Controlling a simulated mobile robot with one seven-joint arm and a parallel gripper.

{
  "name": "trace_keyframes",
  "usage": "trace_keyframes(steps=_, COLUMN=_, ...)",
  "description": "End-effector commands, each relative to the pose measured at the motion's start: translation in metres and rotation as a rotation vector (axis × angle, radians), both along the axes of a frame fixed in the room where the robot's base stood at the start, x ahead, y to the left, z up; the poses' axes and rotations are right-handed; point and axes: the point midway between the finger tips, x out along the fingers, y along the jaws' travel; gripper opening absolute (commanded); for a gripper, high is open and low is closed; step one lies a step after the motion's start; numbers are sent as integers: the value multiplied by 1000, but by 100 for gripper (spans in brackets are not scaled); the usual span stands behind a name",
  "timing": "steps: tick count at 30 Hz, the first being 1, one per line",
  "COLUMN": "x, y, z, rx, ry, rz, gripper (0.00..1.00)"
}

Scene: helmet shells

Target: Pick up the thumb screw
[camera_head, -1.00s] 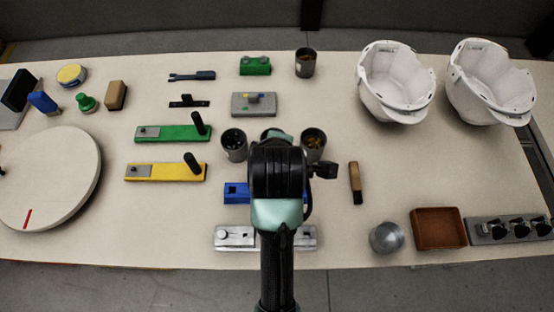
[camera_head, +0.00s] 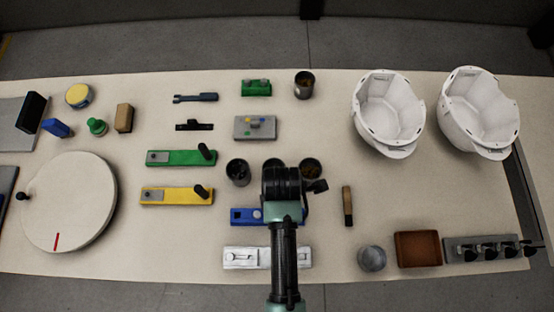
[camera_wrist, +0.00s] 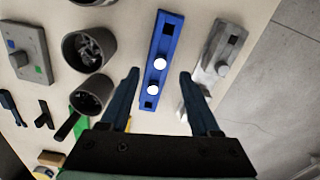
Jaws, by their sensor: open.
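I cannot tell for sure which part is the thumb screw. In the wrist view, a blue bar (camera_wrist: 163,42) carries two white round heads (camera_wrist: 159,64) and lies below and between my fingers. Black-knobbed parts (camera_head: 490,251) stand on a grey rack at the far right of the head view. My gripper (camera_wrist: 158,76) is open, with nothing between its fingertips. In the head view my arm covers part of the blue bar (camera_head: 240,216) and the silver bar (camera_head: 238,257).
Grey cups with small dark parts (camera_wrist: 90,49) stand left of my gripper. Green (camera_head: 180,158) and yellow (camera_head: 165,196) bars with black handles, a turntable (camera_head: 70,205), white helmet shells (camera_head: 388,110) and a brown tray (camera_head: 418,249) share the table.

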Motion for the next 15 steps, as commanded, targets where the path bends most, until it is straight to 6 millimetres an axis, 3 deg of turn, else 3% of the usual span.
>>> trace_keyframes(steps=8, x=0, y=1, z=-18, rx=0, ry=0, rz=0, gripper=63)
trace_keyframes(steps=15, x=-4, y=8, z=-47, rx=0, ry=0, rz=0, gripper=63)
